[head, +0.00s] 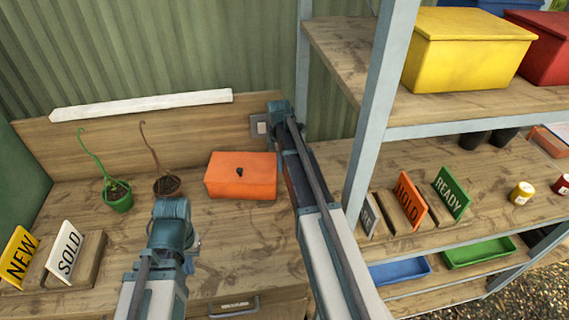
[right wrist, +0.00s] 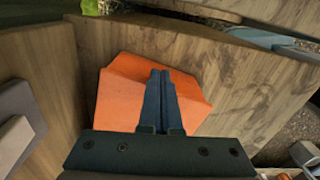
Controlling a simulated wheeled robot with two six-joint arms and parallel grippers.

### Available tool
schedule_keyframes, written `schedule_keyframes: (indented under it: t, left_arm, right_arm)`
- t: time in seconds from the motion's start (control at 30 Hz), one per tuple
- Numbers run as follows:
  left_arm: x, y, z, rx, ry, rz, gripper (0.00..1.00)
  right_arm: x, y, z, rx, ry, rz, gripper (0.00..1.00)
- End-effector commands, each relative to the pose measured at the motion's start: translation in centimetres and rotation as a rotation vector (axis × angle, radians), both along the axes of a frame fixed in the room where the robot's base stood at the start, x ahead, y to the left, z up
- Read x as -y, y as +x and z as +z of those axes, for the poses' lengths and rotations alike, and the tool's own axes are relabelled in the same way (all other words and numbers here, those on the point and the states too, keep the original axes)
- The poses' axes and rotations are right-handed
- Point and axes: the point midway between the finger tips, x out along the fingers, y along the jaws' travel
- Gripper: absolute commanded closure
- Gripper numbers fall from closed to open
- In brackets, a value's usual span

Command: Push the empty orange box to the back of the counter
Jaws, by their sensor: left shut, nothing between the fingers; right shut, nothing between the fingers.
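The orange box (head: 240,178), with a flat lid and a small black knob, sits on the wooden counter (head: 240,240), close to the back panel (head: 190,130). I cannot tell whether it touches the panel. My right gripper (right wrist: 160,85) is shut and empty, with its fingers over the orange box (right wrist: 118,98) in the right wrist view; contact is unclear. In the head view the right arm reaches past the box's right side and hides those fingertips. My left gripper (head: 188,262) is shut and empty above the counter front, its fingertips mostly hidden.
A green pot (head: 118,203) and a brown pot (head: 166,186) with plant hoops stand left of the box. NEW (head: 20,258) and SOLD (head: 65,250) signs stand front left. A shelf post (head: 375,110) rises right of my right arm. A socket (head: 259,127) is on the back panel.

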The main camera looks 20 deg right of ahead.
Motion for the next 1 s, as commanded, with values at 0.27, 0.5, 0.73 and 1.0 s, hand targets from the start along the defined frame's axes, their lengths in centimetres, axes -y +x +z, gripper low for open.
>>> schedule_keyframes:
  t: [0.27, 0.5, 0.73, 1.0]
  left_arm:
    - [0.0, 0.0, 0.0, 0.000, 0.000, 0.000, 1.00]
    - [0.0, 0.0, 0.6, 0.000, 0.000, 0.000, 1.00]
    - [0.0, 0.0, 2.8, 0.000, 0.000, -0.001, 1.00]
    - [0.0, 0.0, 6.8, 0.000, 0.000, -0.002, 1.00]
  right_arm:
    - [-0.4, 0.1, 0.0, 0.000, 0.001, 0.000, 1.00]
    - [-0.3, 0.1, 0.6, 0.000, 0.001, 0.000, 1.00]
    - [-0.3, 0.1, 2.8, 0.000, 0.001, 0.000, 1.00]
    - [-0.3, 0.1, 6.8, 0.000, 0.001, 0.000, 1.00]
